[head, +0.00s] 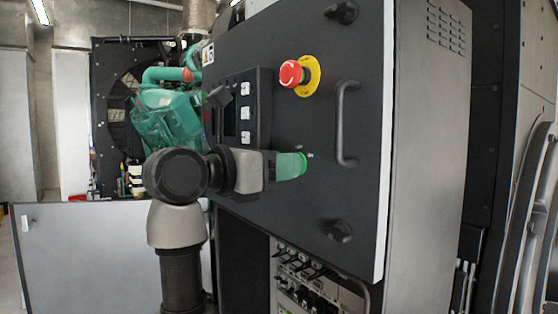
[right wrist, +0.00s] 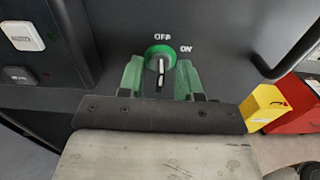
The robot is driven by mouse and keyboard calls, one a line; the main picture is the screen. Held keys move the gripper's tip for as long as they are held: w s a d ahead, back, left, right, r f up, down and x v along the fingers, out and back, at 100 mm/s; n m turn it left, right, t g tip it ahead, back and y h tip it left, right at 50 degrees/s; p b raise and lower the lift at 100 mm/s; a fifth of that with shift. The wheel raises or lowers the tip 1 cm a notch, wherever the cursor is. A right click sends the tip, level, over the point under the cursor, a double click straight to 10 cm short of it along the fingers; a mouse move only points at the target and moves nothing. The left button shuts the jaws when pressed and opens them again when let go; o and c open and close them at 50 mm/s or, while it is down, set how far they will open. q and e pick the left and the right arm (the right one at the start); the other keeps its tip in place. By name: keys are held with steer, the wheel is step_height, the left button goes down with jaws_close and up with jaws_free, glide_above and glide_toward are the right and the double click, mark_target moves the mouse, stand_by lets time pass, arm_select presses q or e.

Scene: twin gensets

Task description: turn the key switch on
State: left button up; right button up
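The key switch (right wrist: 160,62) is a round green-ringed switch with a pale, narrow key on the dark panel. "OFF" is printed above it and "ON" to its upper right. The key stands about upright in the right wrist view, in line with "OFF". My right gripper (right wrist: 160,82) has two green fingers spread on either side of the key, with gaps between. In the head view the right gripper (head: 302,164) is at the panel front and hides most of the switch. My left gripper is not in view.
A red emergency stop button (head: 291,73) on a yellow plate sits above the gripper. A dark handle (head: 345,124) is to the right. White rocker switches (head: 245,112) are to the left. A green engine (head: 168,122) stands behind at left.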

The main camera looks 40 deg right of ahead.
jaws_close()
stand_by(0.3)
steer(key=shift+f+m+b, duration=0.1)
steer(key=shift+m+b, duration=0.95)
steer(key=shift+m, duration=0.15)
steer(key=m+b, duration=0.1)
steer(key=m, duration=0.1)
steer(key=shift+m+b, duration=0.35)
steer(key=shift+m, duration=0.05)
steer(key=m+b, duration=0.1)
steer(key=m, duration=0.2)
steer(key=shift+s+b, duration=0.1)
steer(key=shift+b, duration=0.2)
steer(key=shift+m+b, duration=0.5)
steer(key=shift+m, duration=1.3)
